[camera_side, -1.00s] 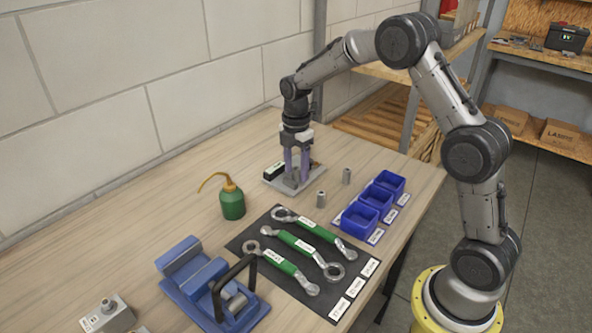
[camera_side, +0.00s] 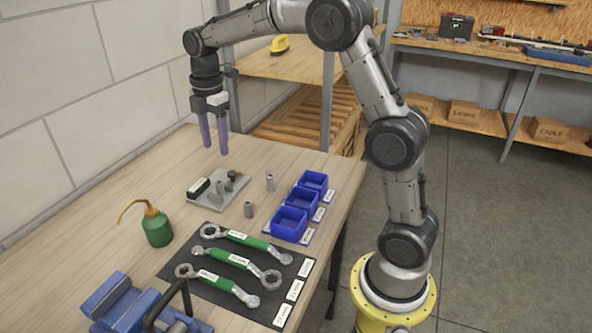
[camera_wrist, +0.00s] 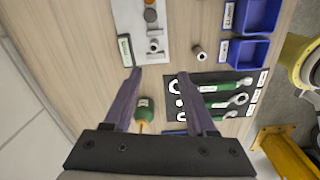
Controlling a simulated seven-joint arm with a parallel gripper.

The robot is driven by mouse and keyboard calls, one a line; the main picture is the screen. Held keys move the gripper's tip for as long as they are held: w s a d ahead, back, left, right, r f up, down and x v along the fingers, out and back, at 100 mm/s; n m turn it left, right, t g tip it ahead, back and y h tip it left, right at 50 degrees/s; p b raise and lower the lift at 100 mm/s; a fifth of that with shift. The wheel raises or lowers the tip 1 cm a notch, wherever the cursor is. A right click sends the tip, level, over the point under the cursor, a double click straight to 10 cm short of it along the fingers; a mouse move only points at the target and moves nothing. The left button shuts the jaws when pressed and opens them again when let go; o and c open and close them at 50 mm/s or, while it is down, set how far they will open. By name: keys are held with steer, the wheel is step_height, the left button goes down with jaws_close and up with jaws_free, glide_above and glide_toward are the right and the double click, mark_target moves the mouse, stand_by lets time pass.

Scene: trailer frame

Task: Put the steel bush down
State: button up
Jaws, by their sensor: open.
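My gripper (camera_side: 215,153) is open and empty, raised above the bench behind the grey plate (camera_side: 206,202). I cannot tell for certain which cylinder is the steel bush. In the wrist view my two fingers (camera_wrist: 158,78) are wide apart with nothing between them.
Blue bins (camera_side: 289,222) line the right edge. A green oil can (camera_side: 157,228), a black mat (camera_side: 265,306) with green-handled wrenches and a blue vise (camera_side: 122,305) lie in front.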

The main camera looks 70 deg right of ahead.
steer(key=s+a+r+m+t, duration=0.2)
steer(key=s+a+r+m, duration=0.15)
steer(key=s, duration=0.45)
steer(key=s+a+r+m+t, duration=0.1)
steer(key=s+a+r+m, duration=0.15)
steer(key=s+m, duration=0.4)
steer(key=s+a+f+m+t, duration=0.1)
steer(key=s+f+m, duration=0.1)
steer(key=s, duration=0.5)
steer(key=s+f+m+t, duration=0.1)
steer(key=s+m, duration=0.2)
steer(key=s, duration=0.3)
steer(key=shift+s+a+f+m, duration=0.35)
steer(key=shift+s+m, duration=0.05)
